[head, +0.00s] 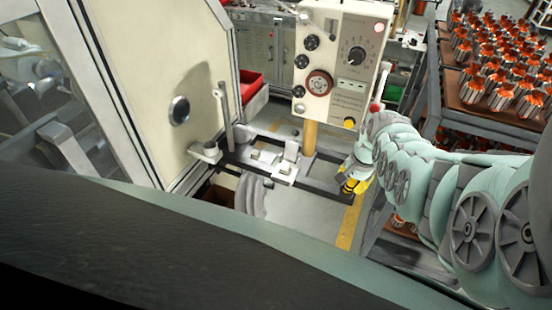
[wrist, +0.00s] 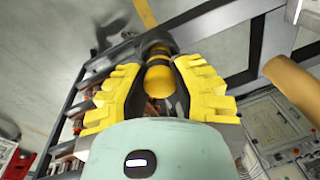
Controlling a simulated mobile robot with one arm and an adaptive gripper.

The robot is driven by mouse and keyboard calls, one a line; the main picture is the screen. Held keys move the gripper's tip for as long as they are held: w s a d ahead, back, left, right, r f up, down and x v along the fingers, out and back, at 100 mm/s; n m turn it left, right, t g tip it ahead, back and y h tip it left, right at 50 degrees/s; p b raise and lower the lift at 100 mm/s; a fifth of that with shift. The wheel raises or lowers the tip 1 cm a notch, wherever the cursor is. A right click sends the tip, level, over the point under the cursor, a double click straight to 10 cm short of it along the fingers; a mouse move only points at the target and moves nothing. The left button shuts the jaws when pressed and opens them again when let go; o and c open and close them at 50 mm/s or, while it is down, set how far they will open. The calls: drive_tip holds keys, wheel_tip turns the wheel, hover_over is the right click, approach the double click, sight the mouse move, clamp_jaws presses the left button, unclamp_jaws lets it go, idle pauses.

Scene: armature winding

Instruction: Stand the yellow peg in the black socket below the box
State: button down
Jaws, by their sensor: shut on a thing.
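My gripper (wrist: 157,62) is shut on the yellow peg (wrist: 160,79), which shows between the fingers in the wrist view. In the head view my gripper (head: 352,183) is below and to the right of the box (head: 342,62), a pale panel with dials and knobs. It is beside the dark frame. In the wrist view a dark rounded piece curves around the peg's far end. I cannot tell whether it is the black socket or my fingertips. The peg is mostly hidden by my gripper in the head view, and I cannot make out the socket there.
A tan post (head: 310,137) stands under the box; it also shows in the wrist view (wrist: 298,88). A dark frame (head: 326,187) runs low along the floor. A rack (head: 480,125) of copper-wound parts stands at right. A cream cabinet (head: 150,85) stands at left.

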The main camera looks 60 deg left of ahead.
drive_tip(key=c, duration=0.8)
unclamp_jaws()
drive_tip(key=shift+r, duration=0.2)
wheel_tip(320, 180, up, 12)
drive_tip(key=d, duration=0.1)
drive_tip(key=shift+s+d+f, duration=0.2)
drive_tip(key=shift+d, duration=0.15)
drive_tip(key=shift+w, duration=0.1)
